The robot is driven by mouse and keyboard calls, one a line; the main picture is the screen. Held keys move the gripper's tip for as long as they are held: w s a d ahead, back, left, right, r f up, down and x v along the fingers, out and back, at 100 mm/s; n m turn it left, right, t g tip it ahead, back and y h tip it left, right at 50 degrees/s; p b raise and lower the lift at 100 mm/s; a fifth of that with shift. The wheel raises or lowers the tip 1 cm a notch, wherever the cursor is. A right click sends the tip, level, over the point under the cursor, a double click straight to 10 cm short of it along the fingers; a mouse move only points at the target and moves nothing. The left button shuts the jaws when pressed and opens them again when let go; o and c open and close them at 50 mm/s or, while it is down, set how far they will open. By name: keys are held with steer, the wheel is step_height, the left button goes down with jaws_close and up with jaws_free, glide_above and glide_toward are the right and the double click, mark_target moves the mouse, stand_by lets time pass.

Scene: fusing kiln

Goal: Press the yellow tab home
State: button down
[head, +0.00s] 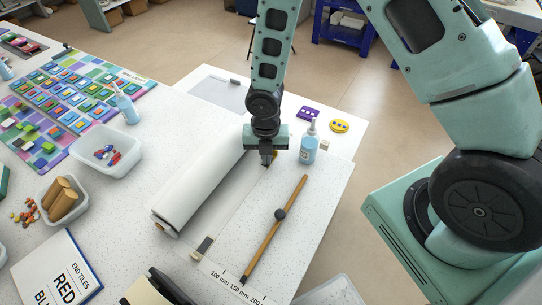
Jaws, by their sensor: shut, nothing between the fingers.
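My gripper (267,160) points down at the far right end of a long white roll-like body (200,185), beside a strip on the tabletop. Its fingers are together with nothing visible between them. A small yellow piece (277,155) shows just right of the fingers, partly hidden behind them. I cannot tell whether the fingers touch it or how far in it sits.
A blue bottle (309,145), a purple tile (308,113) and a yellow disc (339,126) stand right of the gripper. A wooden rod (272,235) lies in front. White bins (108,150) and coloured tiles (75,95) fill the left. The speckled tabletop is clear around the rod.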

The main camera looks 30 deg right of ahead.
stand_by(0.3)
step_height(320, 180, up, 7)
steer(key=p, duration=0.6)
stand_by(0.7)
steer(key=s+a+r+m+b, duration=0.55)
steer(key=r+m, duration=0.35)
steer(key=m, duration=0.2)
steer(key=s+r+m+b, duration=0.2)
steer(key=s+m, duration=0.4)
steer(key=s, duration=0.1)
steer(key=s+r+m+b, duration=0.3)
steer(key=s+m, duration=0.3)
steer(key=s, duration=0.1)
steer(key=shift+s+a+y, duration=0.3)
steer(key=shift+a, duration=0.1)
